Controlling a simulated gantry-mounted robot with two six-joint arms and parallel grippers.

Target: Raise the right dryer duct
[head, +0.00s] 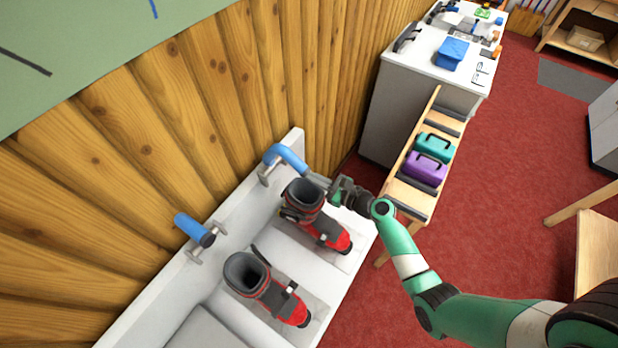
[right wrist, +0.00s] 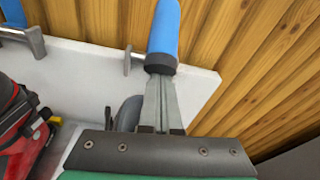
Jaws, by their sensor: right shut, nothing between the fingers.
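The right dryer duct (head: 287,157) is a blue tube at the far end of the white dryer, beside the wood wall. In the right wrist view, the blue duct (right wrist: 163,30) ends in a dark collar right at my fingertips. My right gripper (head: 316,178) is shut with nothing between its fingers. In the right wrist view, its fingers (right wrist: 159,76) are together and overlap the collar; I cannot tell whether they touch it. The left duct (head: 190,227) is a blue tube nearer on the same dryer. My left gripper is not in view.
Two red and black boots (head: 303,197) (head: 248,272) stand on the white dryer (head: 345,272), one close below my right gripper. A wooden rack (head: 407,197) with teal and purple cases stands to the right. A white-topped counter (head: 420,57) is behind.

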